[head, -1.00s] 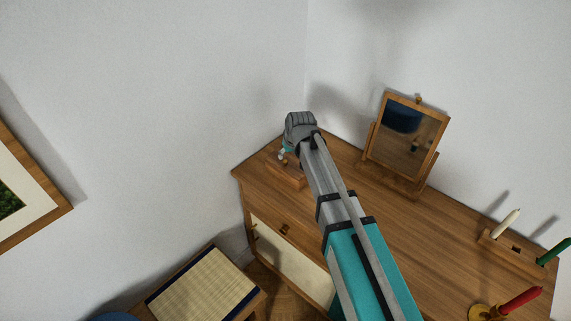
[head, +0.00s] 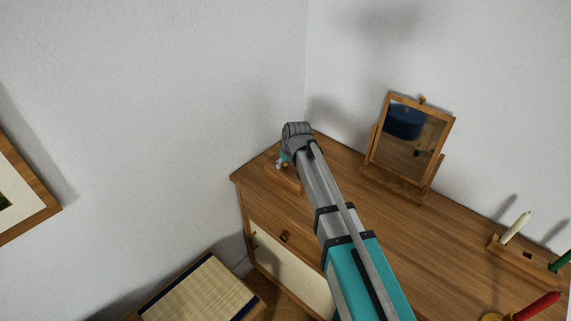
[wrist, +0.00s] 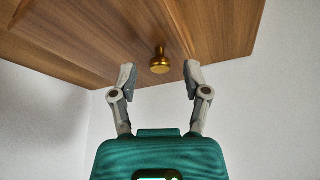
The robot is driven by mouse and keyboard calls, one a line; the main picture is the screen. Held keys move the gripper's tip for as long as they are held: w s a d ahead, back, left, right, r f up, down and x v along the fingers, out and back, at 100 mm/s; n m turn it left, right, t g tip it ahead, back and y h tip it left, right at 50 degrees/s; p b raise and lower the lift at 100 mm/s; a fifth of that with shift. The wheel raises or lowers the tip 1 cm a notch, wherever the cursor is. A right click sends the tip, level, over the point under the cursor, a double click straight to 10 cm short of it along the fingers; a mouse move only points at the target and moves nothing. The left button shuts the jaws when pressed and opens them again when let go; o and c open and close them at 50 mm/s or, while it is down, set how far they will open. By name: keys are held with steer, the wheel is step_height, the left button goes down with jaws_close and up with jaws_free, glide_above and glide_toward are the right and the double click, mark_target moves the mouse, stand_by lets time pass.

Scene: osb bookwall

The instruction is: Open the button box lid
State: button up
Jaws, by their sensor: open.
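The button box (head: 287,183) is a small wooden box at the far left corner of the dresser top in the head view, partly hidden by my arm. My gripper (head: 281,163) is over it, pointing down, with its fingers mostly hidden. In the wrist view a brass knob (wrist: 160,62) stands out from a brown wooden surface. My gripper (wrist: 160,74) is open there, one finger on each side of the knob, with gaps showing on both sides. Whether the lid is fully closed cannot be made out.
A tilting wooden mirror (head: 408,142) stands behind and right of my arm on the dresser (head: 410,240). A candle rack (head: 525,254) and a red candle (head: 536,306) are at the right. White walls meet close behind the box. A woven-top stool (head: 200,292) stands below left.

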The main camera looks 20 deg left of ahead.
jaws_close()
steer(key=shift+a+r, duration=0.2)
stand_by(0.4)
